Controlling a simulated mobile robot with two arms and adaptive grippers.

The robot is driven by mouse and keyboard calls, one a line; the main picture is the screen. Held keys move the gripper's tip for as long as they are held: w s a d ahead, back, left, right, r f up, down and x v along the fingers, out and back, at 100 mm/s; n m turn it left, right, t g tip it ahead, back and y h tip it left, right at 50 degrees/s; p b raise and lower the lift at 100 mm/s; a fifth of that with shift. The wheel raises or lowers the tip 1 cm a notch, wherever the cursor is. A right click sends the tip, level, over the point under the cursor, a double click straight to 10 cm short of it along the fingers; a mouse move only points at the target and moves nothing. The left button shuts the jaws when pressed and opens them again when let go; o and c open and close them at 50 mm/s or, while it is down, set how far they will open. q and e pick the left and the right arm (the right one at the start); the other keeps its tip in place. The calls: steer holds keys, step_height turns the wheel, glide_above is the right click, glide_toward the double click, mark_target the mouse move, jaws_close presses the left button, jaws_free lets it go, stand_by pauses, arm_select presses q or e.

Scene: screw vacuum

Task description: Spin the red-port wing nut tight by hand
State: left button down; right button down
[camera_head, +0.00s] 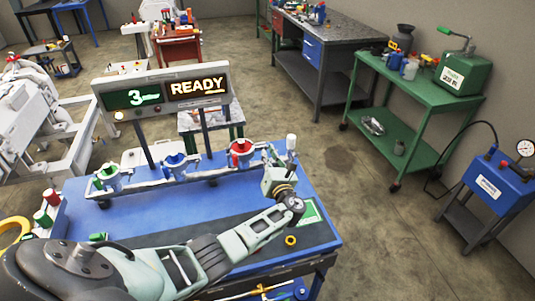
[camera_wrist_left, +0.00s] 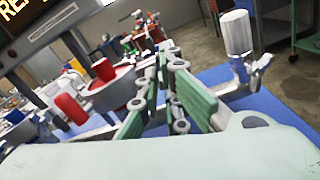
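The red port (camera_head: 241,157) is the rightmost of three ports on the grey manifold on the blue bench. Red wing-like parts show on top of it. In the left wrist view two red lobes, which look like the wing nut (camera_wrist_left: 104,69), stand left of my fingers. My left gripper (camera_head: 270,157) is just right of the red port in the head view. Its green-padded fingers (camera_wrist_left: 163,80) show a gap with nothing between them, beside the nut and apart from it. My right gripper is not in view.
A white-knobbed valve (camera_wrist_left: 238,40) stands close to the right of my fingers. The READY display (camera_head: 198,87) rises behind the manifold. The other two ports (camera_head: 175,163) are to the left. A yellow ring (camera_head: 290,240) lies near the bench front. The blue bench (camera_head: 140,218) has bare room before the manifold.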

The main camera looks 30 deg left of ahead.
arm_select(q)
steer(key=shift+m+p, duration=0.4)
steer(key=shift+m, duration=0.6)
steer(key=shift+f, duration=0.1)
steer(key=c, duration=2)
jaws_free()
steer(key=v, duration=1.2)
